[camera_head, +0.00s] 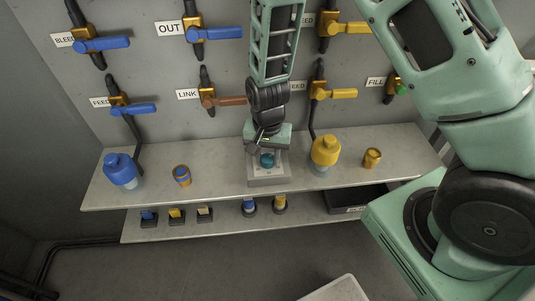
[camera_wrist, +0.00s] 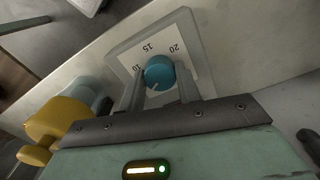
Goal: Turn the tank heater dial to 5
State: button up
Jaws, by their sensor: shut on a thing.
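The tank heater dial is a round teal knob (camera_head: 267,160) on a light grey box (camera_head: 268,182) on the upper shelf. In the wrist view the knob (camera_wrist: 158,70) sits on a white plate with 10, 15 and 20 legible; no 5 can be read there. A small pale mark shows at the knob's lower edge, on the side toward my gripper. My gripper (camera_wrist: 160,86) has one finger on each side of the knob and is shut on it. The lower part of the plate is hidden by the fingers and palm.
A yellow bottle (camera_head: 325,151) stands close right of the box, with a small yellow cup (camera_head: 372,158) beyond. A blue bottle (camera_head: 121,170) and a blue-and-yellow cup (camera_head: 181,176) stand left. Labelled valves line the wall above. The lower shelf (camera_head: 180,231) holds several small items.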

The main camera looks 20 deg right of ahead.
aim_at(267, 157)
jog(key=o, duration=1)
jog(key=shift+c, duration=0.2)
notch_tip(267, 157, up, 18)
jog(key=shift+f+p, duration=0.25)
jog(key=shift+p, duration=0.15)
jog(key=s+a+r+n, duration=0.2)
jog(key=s+n, duration=0.5)
jog(key=s, duration=0.3)
jog(key=s+a+r+n, duration=0.3)
jog(key=s+n, duration=0.4)
jog(key=s, duration=0.3)
jog(key=shift+a+r+y, duration=0.2)
jog(key=shift+r+y, duration=0.1)
